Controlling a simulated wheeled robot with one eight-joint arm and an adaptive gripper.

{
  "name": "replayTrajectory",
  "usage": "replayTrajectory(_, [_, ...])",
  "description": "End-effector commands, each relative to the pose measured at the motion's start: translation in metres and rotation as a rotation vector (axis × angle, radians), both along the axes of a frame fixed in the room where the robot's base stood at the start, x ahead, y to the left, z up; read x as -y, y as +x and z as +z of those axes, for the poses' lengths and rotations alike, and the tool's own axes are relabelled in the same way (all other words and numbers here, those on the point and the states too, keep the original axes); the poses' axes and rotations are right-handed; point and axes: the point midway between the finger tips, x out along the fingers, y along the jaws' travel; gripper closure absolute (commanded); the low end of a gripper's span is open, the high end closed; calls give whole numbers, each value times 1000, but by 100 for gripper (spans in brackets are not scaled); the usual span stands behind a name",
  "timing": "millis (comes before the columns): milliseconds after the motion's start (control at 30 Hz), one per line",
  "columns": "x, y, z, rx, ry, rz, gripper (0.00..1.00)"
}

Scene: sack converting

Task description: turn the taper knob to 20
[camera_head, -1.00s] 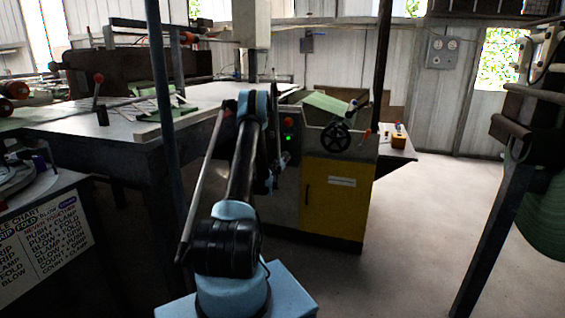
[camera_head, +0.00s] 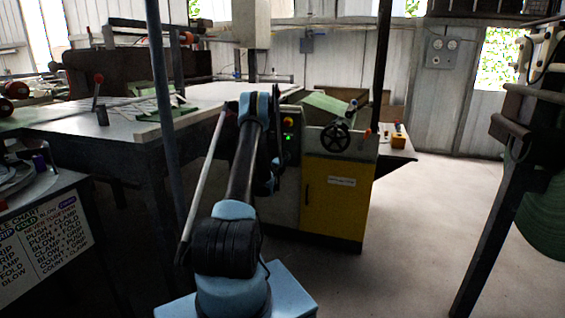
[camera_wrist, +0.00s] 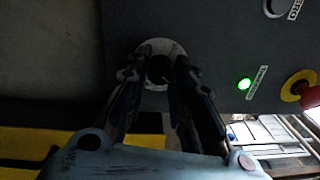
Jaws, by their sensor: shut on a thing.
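In the wrist view my gripper (camera_wrist: 160,72) is shut on a dark round knob (camera_wrist: 159,68) on a dark grey panel (camera_wrist: 215,60). A pale dial ring (camera_wrist: 172,48) shows around the knob, partly covered by the fingers. The dial marks and the pointer cannot be read in the dim light. In the head view my arm reaches to the left side of the machine with the yellow door (camera_head: 335,205); the knob and the fingertips are hidden behind the arm there.
In the wrist view a lit green button (camera_wrist: 244,84) and a red-and-yellow button (camera_wrist: 301,88) are right of the knob. A black handwheel (camera_head: 335,138) is on the machine front. A dark post (camera_head: 163,100) stands left of my arm.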

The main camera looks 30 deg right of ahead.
Motion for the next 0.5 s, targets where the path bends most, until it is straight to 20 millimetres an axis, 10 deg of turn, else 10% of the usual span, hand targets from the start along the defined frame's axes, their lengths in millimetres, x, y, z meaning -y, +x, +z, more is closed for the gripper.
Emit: replayTrajectory(500, [-5, 3, -2, -357, -305, 11, 100])
